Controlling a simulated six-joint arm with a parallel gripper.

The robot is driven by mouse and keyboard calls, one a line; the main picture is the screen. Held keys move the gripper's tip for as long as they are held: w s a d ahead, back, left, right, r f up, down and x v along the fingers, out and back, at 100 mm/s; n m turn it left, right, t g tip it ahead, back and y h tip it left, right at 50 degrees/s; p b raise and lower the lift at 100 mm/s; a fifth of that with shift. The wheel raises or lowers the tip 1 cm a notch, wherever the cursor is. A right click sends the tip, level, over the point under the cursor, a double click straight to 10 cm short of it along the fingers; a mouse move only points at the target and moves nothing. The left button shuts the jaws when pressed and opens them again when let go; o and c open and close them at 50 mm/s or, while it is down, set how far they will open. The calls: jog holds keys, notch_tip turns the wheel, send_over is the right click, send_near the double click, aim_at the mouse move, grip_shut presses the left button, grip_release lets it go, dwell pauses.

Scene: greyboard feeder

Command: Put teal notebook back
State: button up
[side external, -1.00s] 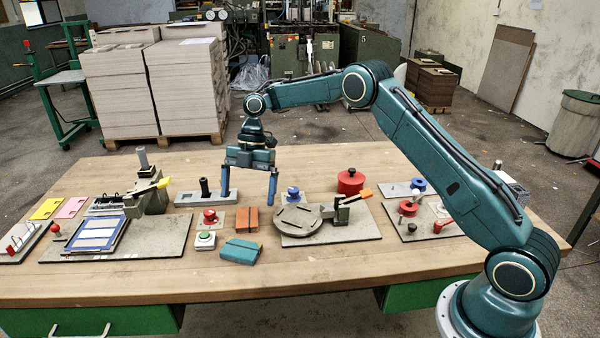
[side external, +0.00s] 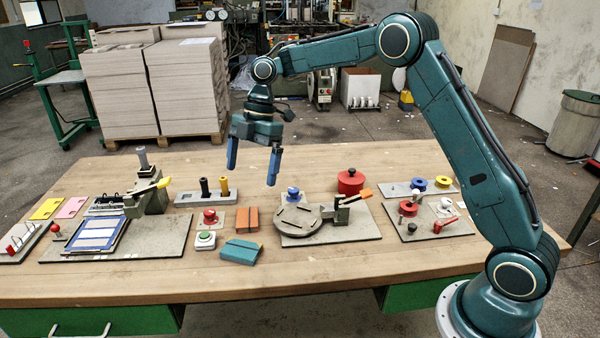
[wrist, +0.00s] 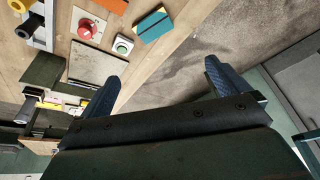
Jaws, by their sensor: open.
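The teal notebook also shows near the top of the wrist view (wrist: 153,25). My gripper (side external: 251,177) hangs above the table, higher than the notebooks and apart from them. Its two blue fingers are spread, with nothing between them. Both fingers also show in the wrist view (wrist: 165,66).
A green button (side external: 205,239) and a red knob (side external: 210,216) stand left of the notebooks. A round grey turntable (side external: 297,219) is on their right. A plate with blue-and-white sheets (side external: 97,233) lies farther left. The front table strip is clear.

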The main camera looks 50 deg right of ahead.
jog(key=s+r+m+t+h, duration=0.25)
jog(key=s+r+m, duration=0.8)
jog(key=s, duration=0.65)
jog(key=s+d+m+t, duration=0.1)
jog(key=s+m, duration=0.3)
jog(key=s, duration=0.4)
jog(key=s+d+f+m+t+h, duration=0.1)
jog(key=s+d+m+t, duration=0.1)
jog(key=s, duration=0.7)
jog(key=shift+s+d+f+m, duration=0.3)
jog(key=shift+d+m, duration=0.15)
jog(key=shift+m, duration=0.6)
jog(key=shift+t, duration=0.25)
